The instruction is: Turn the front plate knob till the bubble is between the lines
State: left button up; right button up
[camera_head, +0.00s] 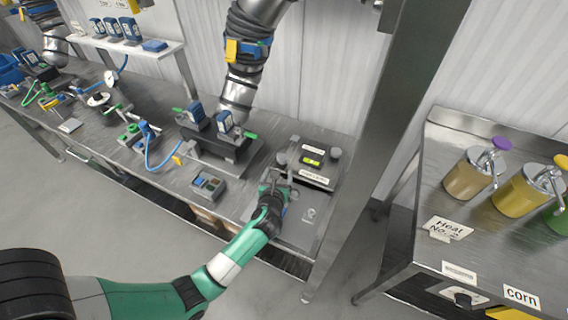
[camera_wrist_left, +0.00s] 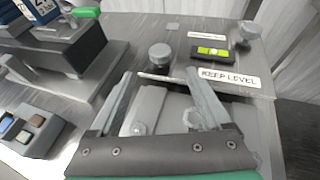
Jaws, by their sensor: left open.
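The plate (camera_head: 315,178) carries a small yellow-green bubble level (camera_head: 313,155), also in the left wrist view (camera_wrist_left: 212,50), with a "KEEP LEVEL" label (camera_wrist_left: 229,77) in front of it. The bubble's place against the lines is too small to tell. A round grey knob (camera_wrist_left: 159,54) stands to the left of the level and another knob (camera_wrist_left: 248,31) to its right; they also show in the head view (camera_head: 281,159) (camera_head: 335,153). My left gripper (camera_head: 278,187) is open over the front of the plate, its fingers (camera_wrist_left: 160,78) apart with the left knob just beyond their tips. My right gripper is out of view.
A button box (camera_head: 208,185) and a dark stand with blue-topped units (camera_head: 222,146) are to the left of the plate. A grey post (camera_head: 368,130) stands to the right. Beyond it a second table holds pump jars (camera_head: 468,180).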

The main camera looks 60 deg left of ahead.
aim_at(281, 161)
pick_arm(q)
jog(key=b+x, duration=0.5)
jog(key=x, duration=0.5)
jog(key=shift+w+a+f, duration=0.15)
jog(key=shift+w+a, duration=0.3)
jog(key=shift+a, duration=0.05)
